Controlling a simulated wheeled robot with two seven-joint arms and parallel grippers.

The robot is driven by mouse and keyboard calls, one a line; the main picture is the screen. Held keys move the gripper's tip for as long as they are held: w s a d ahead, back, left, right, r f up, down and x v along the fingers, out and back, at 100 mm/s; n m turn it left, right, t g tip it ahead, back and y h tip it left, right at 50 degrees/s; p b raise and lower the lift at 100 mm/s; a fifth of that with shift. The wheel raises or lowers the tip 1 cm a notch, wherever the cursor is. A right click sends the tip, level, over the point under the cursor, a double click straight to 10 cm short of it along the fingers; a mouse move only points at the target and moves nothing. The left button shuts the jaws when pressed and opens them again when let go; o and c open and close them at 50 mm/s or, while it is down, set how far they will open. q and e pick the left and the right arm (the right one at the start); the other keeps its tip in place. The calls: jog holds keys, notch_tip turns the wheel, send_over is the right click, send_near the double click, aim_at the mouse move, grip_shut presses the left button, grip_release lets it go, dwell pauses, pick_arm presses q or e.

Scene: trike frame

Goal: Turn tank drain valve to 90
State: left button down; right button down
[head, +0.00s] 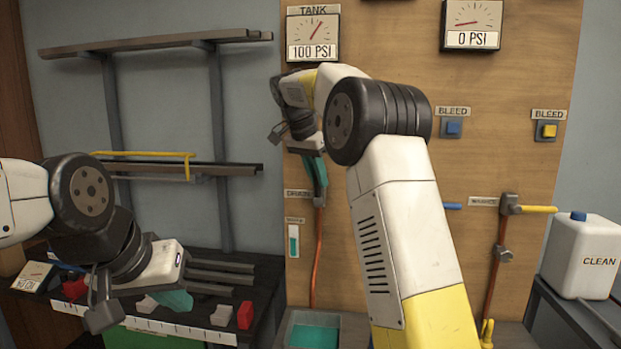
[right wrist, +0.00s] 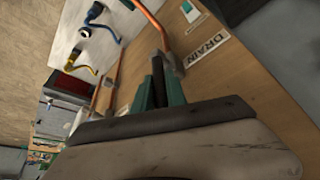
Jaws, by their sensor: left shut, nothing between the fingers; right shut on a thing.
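The tank drain valve (right wrist: 171,64) sits on a copper pipe beside the DRAIN label (right wrist: 207,48) in the right wrist view. My right gripper (right wrist: 160,92) has its teal fingers shut around the valve's dark handle (right wrist: 158,72). In the head view my right gripper (head: 318,182) is at the board beside the DRAIN label (head: 297,193); its fingers and my arm hide most of the valve. The TANK gauge (head: 313,36) above reads 100 PSI. My left gripper (head: 178,300) is shut and empty over the bench at the left.
The bench (head: 150,326) holds small red and white parts. A bin (head: 313,334) stands below the copper pipe. On the right are another gauge (head: 472,25) at 0 PSI, BLEED buttons (head: 453,129), a yellow-handled valve (head: 512,207) and a white CLEAN jug (head: 583,255).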

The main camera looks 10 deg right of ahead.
jog(key=shift+a+f, duration=0.1)
jog(key=c, duration=1.3)
grip_release()
jog(key=shift+c, duration=0.2)
jog(key=v, duration=0.7)
jog(key=shift+r, duration=0.35)
jog(key=shift+s+a, duration=0.15)
